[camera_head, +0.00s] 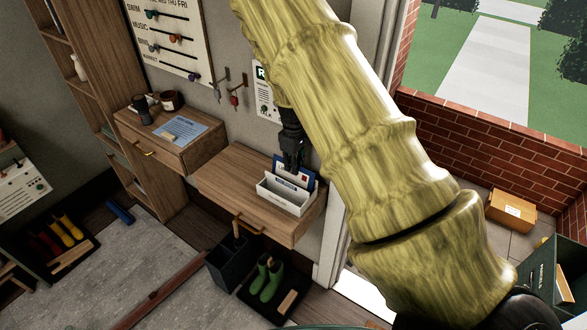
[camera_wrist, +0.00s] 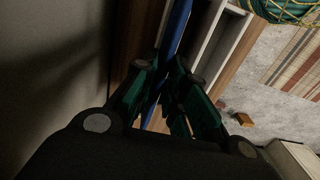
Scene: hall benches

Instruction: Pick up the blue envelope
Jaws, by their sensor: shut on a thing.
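The blue envelope (camera_head: 297,163) stands upright at the back of a white letter holder (camera_head: 290,202) on a wooden wall shelf in the head view. My gripper (camera_head: 292,170) reaches down from above and is shut on the envelope's upper part. In the wrist view the blue envelope (camera_wrist: 177,35) shows edge-on between the green-black fingers of my gripper (camera_wrist: 168,75). The white holder (camera_wrist: 215,35) is just right of it there. White papers show in front of the envelope. I cannot tell whether the envelope's lower edge still rests in the holder.
The wooden shelf with drawer (camera_head: 225,180) carries the holder. A second shelf (camera_head: 190,155) at its left bears a blue-and-white sheet (camera_head: 180,131) and dark cups. Wall hooks (camera_head: 234,90) hang close to my gripper. Green boots (camera_head: 267,278) and a dark bin (camera_head: 231,268) stand below.

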